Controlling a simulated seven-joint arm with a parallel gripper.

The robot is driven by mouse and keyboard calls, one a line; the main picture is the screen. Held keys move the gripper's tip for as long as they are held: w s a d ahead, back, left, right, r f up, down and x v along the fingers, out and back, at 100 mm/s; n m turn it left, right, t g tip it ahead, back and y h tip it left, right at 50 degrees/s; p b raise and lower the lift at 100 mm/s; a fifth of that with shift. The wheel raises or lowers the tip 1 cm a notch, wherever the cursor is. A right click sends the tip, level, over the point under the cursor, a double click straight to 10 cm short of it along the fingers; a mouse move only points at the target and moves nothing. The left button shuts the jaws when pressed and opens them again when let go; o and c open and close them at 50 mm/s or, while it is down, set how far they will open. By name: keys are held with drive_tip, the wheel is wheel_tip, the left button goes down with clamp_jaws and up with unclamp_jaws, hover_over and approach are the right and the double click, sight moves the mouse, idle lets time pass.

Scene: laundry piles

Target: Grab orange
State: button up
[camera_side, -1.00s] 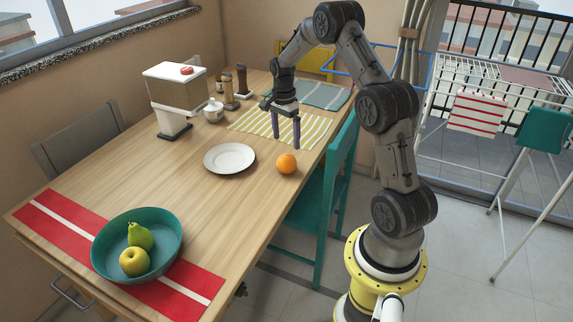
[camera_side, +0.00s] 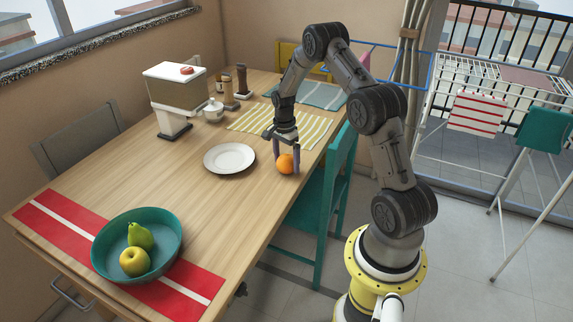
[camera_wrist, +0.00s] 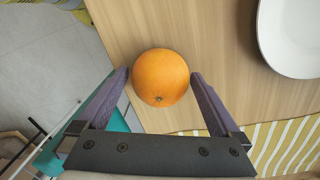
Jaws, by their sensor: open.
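The orange (camera_side: 285,164) rests on the wooden table near its right edge. In the wrist view the orange (camera_wrist: 160,77) lies between the tips of the two fingers. My gripper (camera_side: 286,166) is down at the orange with its fingers around it. In the wrist view my gripper (camera_wrist: 161,77) is open, with a gap on each side of the orange.
A white plate (camera_side: 229,158) lies left of the orange. A striped mat (camera_side: 250,122) lies behind. A teal bowl (camera_side: 105,262) with a pear (camera_side: 141,235) and a yellow apple (camera_side: 134,262) stands at the front left. A teal chair (camera_side: 331,190) stands close by the table's right edge.

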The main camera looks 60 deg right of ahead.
drive_tip(key=shift+c, duration=0.3)
drive_tip(key=c, duration=1.2)
drive_tip(key=shift+c, duration=0.2)
drive_tip(key=shift+r, duration=0.2)
